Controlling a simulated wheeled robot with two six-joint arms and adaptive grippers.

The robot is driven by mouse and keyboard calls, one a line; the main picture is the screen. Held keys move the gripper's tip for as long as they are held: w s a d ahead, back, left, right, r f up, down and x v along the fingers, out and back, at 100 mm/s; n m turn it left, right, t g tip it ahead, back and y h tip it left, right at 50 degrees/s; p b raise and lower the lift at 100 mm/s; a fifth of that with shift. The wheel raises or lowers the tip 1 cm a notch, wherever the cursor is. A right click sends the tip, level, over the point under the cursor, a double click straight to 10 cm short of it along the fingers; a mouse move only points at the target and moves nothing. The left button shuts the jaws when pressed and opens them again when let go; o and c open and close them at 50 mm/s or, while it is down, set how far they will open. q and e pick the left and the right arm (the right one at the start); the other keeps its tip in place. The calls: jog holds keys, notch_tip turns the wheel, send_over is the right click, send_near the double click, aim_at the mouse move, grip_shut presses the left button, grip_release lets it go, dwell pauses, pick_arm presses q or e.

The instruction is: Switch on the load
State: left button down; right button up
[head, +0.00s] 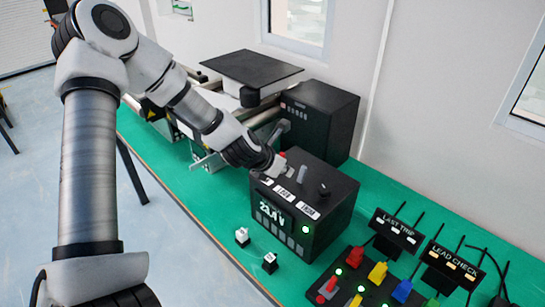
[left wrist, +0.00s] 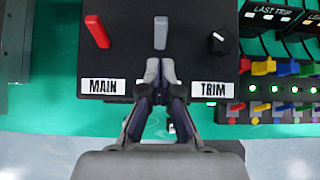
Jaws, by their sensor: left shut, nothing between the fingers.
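The black power box (head: 335,222) stands on the green bench. On its top are a red lever (left wrist: 95,24) by the MAIN label, a grey lever (left wrist: 161,32) in the middle, and a black knob (left wrist: 219,43) by the TRIM label. In the head view the grey lever (head: 304,176) stands up from the box top. My left gripper (left wrist: 161,68) is shut and empty, its fingertips close to the near base of the grey lever; I cannot tell if they touch. The gripper hides the middle label in the left wrist view. My right gripper is not in view.
A green lamp (head: 306,229) glows on the box front, beside a lit display. A second black box (head: 335,115) and a conveyor stand behind. A panel with coloured plugs and LAST TRIP and LEAD CHECK signs (head: 395,229) is at right.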

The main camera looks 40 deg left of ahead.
pick_arm(q)
jog(key=shift+s+r+p, duration=1.85)
jog(key=shift+s+r, duration=0.7)
jog(key=shift+r, duration=2.2)
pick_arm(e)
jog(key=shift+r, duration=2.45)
pick_arm(q)
jog(key=s+d+f+m+g+y+b, duration=0.1)
jog(key=s+d+f+m+g+b, duration=0.25)
jog(key=f, duration=0.75)
jog(key=s+f+m+g+y+b, duration=0.1)
jog(key=s+f+m+b, duration=0.4)
jog(key=f, duration=0.7)
jog(key=s+d+f+m+g+b, duration=0.1)
jog(key=s+f+g+b, duration=0.15)
jog(key=s+f, duration=0.6)
jog(key=s+d+f+m+b, duration=0.1)
jog(key=s+d+f+m, duration=0.3)
jog(key=m, duration=0.8)
jog(key=s+d+f+m+g+h+b, duration=0.1)
jog(key=s+d+f+m, duration=0.2)
jog(key=m, duration=1)
notch_tip(320, 180, down, 4)
jog(key=d, duration=0.2)
jog(key=shift+s+d+f+g, duration=0.15)
jog(key=shift+s+d+g, duration=0.15)
jog(key=shift+s, duration=0.05)
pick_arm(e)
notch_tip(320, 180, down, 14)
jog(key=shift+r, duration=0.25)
